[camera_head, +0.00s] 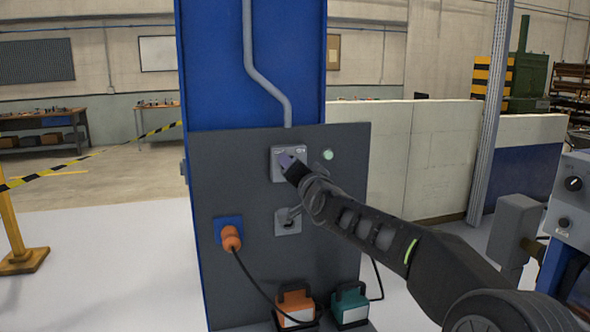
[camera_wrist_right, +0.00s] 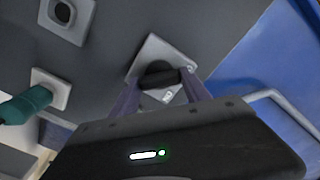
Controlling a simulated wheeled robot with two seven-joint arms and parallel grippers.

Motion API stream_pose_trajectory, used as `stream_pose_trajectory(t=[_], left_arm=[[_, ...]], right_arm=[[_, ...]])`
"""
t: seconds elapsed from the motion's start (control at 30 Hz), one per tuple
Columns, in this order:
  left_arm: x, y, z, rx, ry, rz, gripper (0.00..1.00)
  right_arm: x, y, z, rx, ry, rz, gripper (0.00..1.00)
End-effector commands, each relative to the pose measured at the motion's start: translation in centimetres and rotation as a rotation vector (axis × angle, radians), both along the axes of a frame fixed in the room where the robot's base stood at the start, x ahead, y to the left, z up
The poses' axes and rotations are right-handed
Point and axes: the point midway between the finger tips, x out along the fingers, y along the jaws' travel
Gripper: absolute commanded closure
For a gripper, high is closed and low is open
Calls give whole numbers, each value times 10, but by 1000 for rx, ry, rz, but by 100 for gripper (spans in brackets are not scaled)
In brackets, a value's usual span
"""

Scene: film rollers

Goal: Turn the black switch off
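The black switch (camera_wrist_right: 158,78) is a dark knob on a light grey square plate, seen in the right wrist view. In the head view the same grey switch box (camera_head: 291,150) is on the dark panel, and my gripper hides its knob. My right gripper (camera_head: 288,162) reaches in from the right, its tips right in front of the box. In the wrist view the right gripper (camera_wrist_right: 161,92) has its two purple-grey fingers apart, one on each side of the knob. I cannot tell whether they touch it. My left gripper is not in view.
A green lamp (camera_head: 328,155) is lit right of the box. Below are a grey socket (camera_head: 287,222) and an orange plug (camera_head: 231,238) in a blue socket. Orange (camera_head: 296,304) and teal (camera_head: 350,304) boxes stand at the panel's foot. A teal plug (camera_wrist_right: 25,105) shows in the wrist view.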

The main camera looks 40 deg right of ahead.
Motion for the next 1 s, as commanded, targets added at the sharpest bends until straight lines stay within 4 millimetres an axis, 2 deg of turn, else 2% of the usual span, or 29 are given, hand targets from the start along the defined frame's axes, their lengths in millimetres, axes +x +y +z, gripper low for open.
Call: stream_pose_trajectory(t=[0.03,0.27,0.57,0.77,1.0], left_arm=[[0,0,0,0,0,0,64],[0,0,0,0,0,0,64],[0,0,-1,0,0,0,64],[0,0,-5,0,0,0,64],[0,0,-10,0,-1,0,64]], right_arm=[[0,0,-3,-2,6,2,42],[0,0,-1,-1,3,1,24],[-2,1,0,-1,1,1,24],[-21,7,-1,1,0,0,24],[-59,19,-1,-1,0,-1,24]])
